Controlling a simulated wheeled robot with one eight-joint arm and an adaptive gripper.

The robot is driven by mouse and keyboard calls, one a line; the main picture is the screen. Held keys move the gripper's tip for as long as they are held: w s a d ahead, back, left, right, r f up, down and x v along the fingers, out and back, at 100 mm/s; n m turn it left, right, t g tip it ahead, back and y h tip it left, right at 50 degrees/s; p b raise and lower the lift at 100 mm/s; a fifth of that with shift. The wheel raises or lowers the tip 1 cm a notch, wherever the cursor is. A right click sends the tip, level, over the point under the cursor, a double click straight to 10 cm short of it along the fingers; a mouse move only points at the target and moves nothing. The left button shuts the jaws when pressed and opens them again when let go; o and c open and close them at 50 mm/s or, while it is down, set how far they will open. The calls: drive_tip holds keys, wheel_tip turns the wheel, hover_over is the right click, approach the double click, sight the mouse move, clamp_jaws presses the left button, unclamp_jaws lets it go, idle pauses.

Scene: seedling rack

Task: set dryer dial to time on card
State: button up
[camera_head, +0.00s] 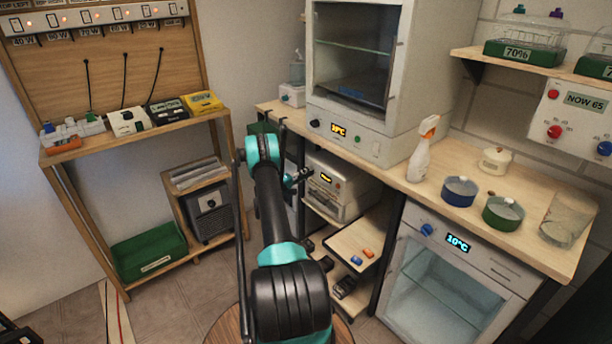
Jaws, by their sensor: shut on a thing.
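A beige box-shaped appliance (346,190) with a small lit yellow display stands on a shelf under the counter; it looks like the dryer. My gripper (304,174) is at the left part of its front, shut on what seems to be its dial. The fingers hide the dial, so its setting cannot be read. The display's characters are too small to read.
A glass-door cabinet (377,123) stands above on the counter, and a glass-door cooler (445,285) showing 10°C is below right. A pull-out shelf (345,240) with small blue and orange pieces juts out below the gripper. A wooden rack (75,200) stands left.

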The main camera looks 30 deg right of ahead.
drive_tip(key=shift+a+m, duration=0.1)
drive_tip(key=shift+m, duration=1.4)
drive_tip(key=o, duration=1.2)
drive_tip(key=shift+c, duration=0.2)
drive_tip(key=s+a, duration=0.1)
drive_tip(key=a, duration=1.1)
